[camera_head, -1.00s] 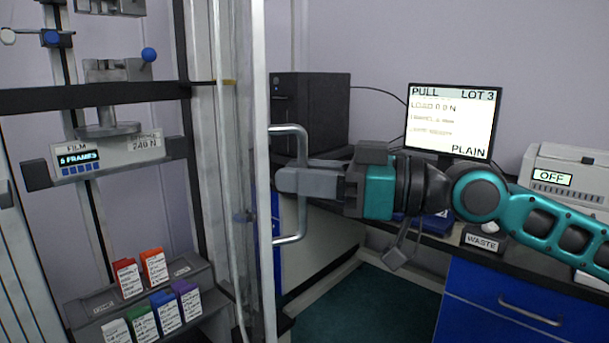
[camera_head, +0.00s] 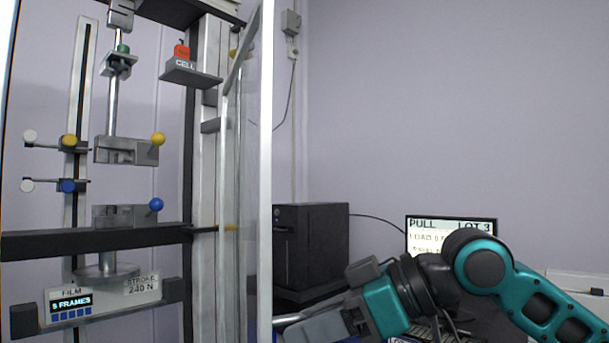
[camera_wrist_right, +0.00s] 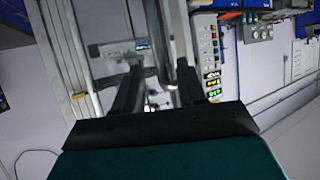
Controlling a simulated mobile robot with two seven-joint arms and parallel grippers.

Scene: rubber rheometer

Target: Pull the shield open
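The shield (camera_head: 265,180) is a clear panel with a pale upright edge, standing in front of the test frame in the head view. A grey handle bar (camera_head: 287,319) shows low on its right side, mostly cut off by the picture's bottom edge. My right gripper (camera_head: 292,332) is tilted down-left at the handle, its tips partly out of the picture. In the right wrist view, the right gripper's (camera_wrist_right: 160,78) dark fingers are apart, with a curved silver bar (camera_wrist_right: 163,50) showing between them. I cannot tell whether they touch it. My left gripper is not in view.
A black cabinet (camera_head: 312,245) and a monitor (camera_head: 450,236) are to the right. The wall above my right arm is clear.

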